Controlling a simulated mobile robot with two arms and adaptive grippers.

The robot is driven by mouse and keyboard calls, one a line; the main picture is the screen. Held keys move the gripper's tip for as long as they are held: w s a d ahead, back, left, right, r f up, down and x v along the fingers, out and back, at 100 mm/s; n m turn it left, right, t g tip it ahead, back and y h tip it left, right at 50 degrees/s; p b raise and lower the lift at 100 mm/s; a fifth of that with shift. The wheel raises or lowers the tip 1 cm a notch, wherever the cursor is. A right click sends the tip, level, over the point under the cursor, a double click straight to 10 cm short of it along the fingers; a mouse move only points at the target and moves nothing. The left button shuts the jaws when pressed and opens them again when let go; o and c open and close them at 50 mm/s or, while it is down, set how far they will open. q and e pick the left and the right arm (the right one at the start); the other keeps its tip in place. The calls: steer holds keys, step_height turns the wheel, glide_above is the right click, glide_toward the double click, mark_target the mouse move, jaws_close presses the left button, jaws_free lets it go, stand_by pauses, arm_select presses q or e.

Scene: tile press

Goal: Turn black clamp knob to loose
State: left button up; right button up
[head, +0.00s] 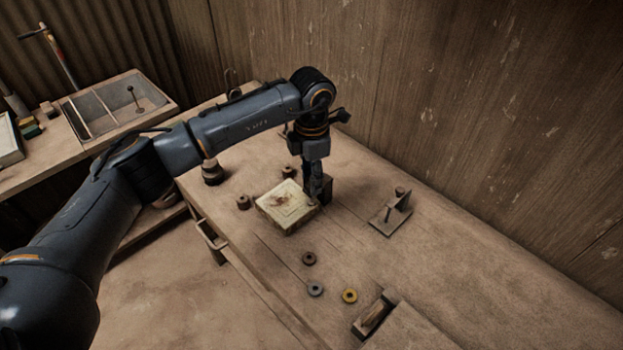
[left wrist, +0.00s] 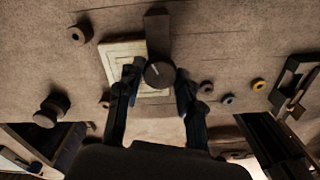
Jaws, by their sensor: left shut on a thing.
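The black clamp knob (left wrist: 158,74) is round, with a short pale mark on its face, in the left wrist view. A dark clamp block (left wrist: 157,32) extends beyond it. My left gripper (left wrist: 160,80) has one finger on each side of the knob and is shut on it. In the head view the left gripper (head: 316,188) points down at the right edge of the pale square tile (head: 283,208), and the knob is hidden there. The tile (left wrist: 120,56) lies beside the clamp in the left wrist view. My right gripper is not in view.
Dark, grey and yellow rings (head: 349,296) lie in front of the tile. A metal bracket (head: 390,220) stands to the right, and a wooden-handled tool (head: 374,315) lies near the front. A plank wall (head: 450,110) bounds the back.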

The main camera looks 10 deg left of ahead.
arm_select(q)
steer(key=n+b, duration=0.1)
steer(key=n, duration=0.1)
steer(key=n+b, duration=0.1)
steer(key=shift+f+n, duration=0.2)
steer(key=shift+n, duration=0.2)
steer(key=n+b, duration=0.2)
steer(key=n, duration=0.1)
steer(key=shift+n, duration=0.3)
steer(key=n+b, duration=0.1)
steer(key=n, duration=0.2)
steer(key=shift+n+b, duration=0.3)
steer(key=shift+b, duration=0.05)
steer(key=n+b, duration=0.1)
steer(key=n, duration=0.3)
steer(key=shift+b, duration=0.3)
steer(key=n+b, duration=0.1)
steer(key=n, duration=0.3)
steer(key=n+b, duration=0.1)
steer(key=n, duration=0.3)
steer(key=shift+n, duration=0.3)
steer(key=n+b, duration=0.1)
steer(key=n, duration=0.3)
steer(key=shift+r+n+b, duration=0.1)
steer(key=shift+n+b, duration=0.2)
steer(key=shift+n, duration=1.5)
